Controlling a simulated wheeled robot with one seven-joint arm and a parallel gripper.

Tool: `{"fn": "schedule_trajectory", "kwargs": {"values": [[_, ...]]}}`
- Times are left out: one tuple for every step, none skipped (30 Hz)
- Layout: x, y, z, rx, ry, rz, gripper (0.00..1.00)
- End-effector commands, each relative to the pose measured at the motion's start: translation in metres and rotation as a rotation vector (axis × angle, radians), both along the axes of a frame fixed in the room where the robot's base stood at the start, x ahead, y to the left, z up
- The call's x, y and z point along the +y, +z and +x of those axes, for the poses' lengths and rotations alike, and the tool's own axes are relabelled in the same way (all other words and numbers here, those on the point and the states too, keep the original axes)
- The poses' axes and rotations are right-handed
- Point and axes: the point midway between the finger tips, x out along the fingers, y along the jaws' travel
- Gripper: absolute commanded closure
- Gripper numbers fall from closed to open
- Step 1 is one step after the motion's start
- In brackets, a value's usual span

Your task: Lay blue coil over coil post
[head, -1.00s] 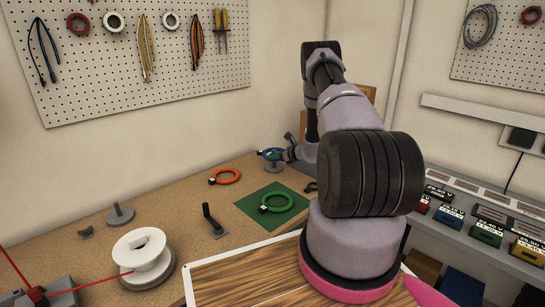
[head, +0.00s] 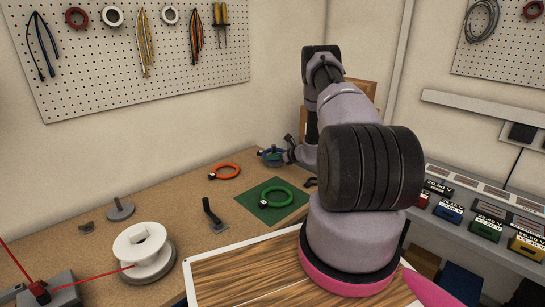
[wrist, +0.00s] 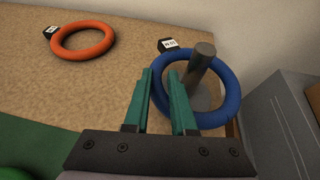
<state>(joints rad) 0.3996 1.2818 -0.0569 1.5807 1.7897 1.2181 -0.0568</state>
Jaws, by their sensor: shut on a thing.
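In the wrist view the blue coil (wrist: 230,80) is a ring with a small labelled tag at its far left. The grey coil post (wrist: 201,64) stands inside the ring's outline, and its top overlaps the far rim. My gripper (wrist: 161,72) is shut on the near-left side of the blue coil, its teal fingers on either side of the ring. In the head view the blue coil (head: 264,153) is at the post, just above the post's base (head: 273,164). Whether the coil touches the base cannot be told.
An orange coil (head: 224,171) lies left of the post, and a green coil (head: 277,197) lies on a green mat (head: 297,208). A black bracket (head: 212,214), another post (head: 120,209) and a white spool (head: 143,250) stand further left. A grey box (wrist: 275,120) is at right.

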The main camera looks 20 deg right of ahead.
Motion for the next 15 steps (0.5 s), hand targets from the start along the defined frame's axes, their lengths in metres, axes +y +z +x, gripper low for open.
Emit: {"fn": "schedule_trajectory", "kwargs": {"values": [[0.0,-0.001,0.0,-0.001,0.0,0.0,1.0],[0.0,-0.002,0.0,-0.001,0.0,0.0,1.0],[0.0,-0.004,0.0,-0.001,0.0,0.0,1.0],[0.0,-0.004,0.0,-0.001,0.0,0.0,1.0],[0.0,-0.005,0.0,-0.001,0.0,0.0,1.0],[0.0,-0.006,0.0,-0.001,0.0,0.0,1.0],[0.0,-0.007,0.0,-0.001,-0.001,0.0,1.0],[0.0,-0.008,0.0,-0.001,-0.001,0.0,1.0],[0.0,-0.009,0.0,-0.001,-0.001,0.0,1.0],[0.0,-0.01,0.0,-0.001,0.0,0.0,1.0],[0.0,-0.011,0.0,-0.001,0.0,0.0,1.0],[0.0,-0.012,0.0,-0.001,0.0,0.0,1.0],[0.0,-0.013,0.0,-0.001,0.0,0.0,1.0],[0.0,-0.014,0.0,-0.001,0.0,0.0,1.0],[0.0,-0.016,0.0,-0.001,0.0,0.0,1.0]]}}
